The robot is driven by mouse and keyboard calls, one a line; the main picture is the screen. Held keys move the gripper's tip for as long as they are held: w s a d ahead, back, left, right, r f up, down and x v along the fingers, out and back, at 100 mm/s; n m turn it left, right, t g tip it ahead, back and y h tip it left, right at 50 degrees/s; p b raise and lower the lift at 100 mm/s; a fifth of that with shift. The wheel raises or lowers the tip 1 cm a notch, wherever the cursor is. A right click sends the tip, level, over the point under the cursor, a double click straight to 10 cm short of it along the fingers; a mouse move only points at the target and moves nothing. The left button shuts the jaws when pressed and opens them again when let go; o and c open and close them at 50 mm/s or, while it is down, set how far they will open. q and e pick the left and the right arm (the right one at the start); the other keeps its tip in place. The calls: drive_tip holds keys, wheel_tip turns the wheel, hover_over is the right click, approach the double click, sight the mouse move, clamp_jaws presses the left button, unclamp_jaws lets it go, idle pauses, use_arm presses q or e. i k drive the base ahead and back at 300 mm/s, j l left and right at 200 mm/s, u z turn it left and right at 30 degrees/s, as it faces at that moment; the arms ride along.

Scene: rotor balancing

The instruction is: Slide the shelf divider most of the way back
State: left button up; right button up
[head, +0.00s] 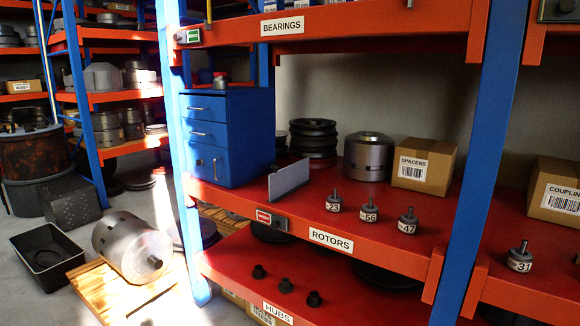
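The shelf divider (289,180) is a thin grey upright plate on the red rotors shelf (300,208) in the head view. It stands near the front of the shelf, just right of the blue drawer cabinet (228,138). Neither of my grippers is in view, and nothing of my arms shows near the divider.
Small numbered rotors (335,202) stand right of the divider. Behind them are a dark ribbed stack (313,138), a grey cylinder (368,156) and a SPACERS box (424,165). A blue post (478,165) stands at the right. A pallet (110,290) holds a large rotor at lower left.

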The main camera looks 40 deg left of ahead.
sight(284, 182)
drive_tip(key=i+j, duration=0.15)
drive_tip(key=j, duration=0.2)
drive_tip(key=i+j, duration=0.15)
drive_tip(key=j, duration=0.2)
drive_tip(key=i+j, duration=0.15)
drive_tip(key=j, duration=0.25)
drive_tip(key=i+j, duration=0.15)
drive_tip(key=j, duration=0.2)
drive_tip(key=i+j, duration=0.2)
drive_tip(key=j, duration=0.15)
drive_tip(key=i+j, duration=0.15)
drive_tip(key=j, duration=0.2)
drive_tip(key=i+j, duration=0.15)
drive_tip(key=j, duration=0.2)
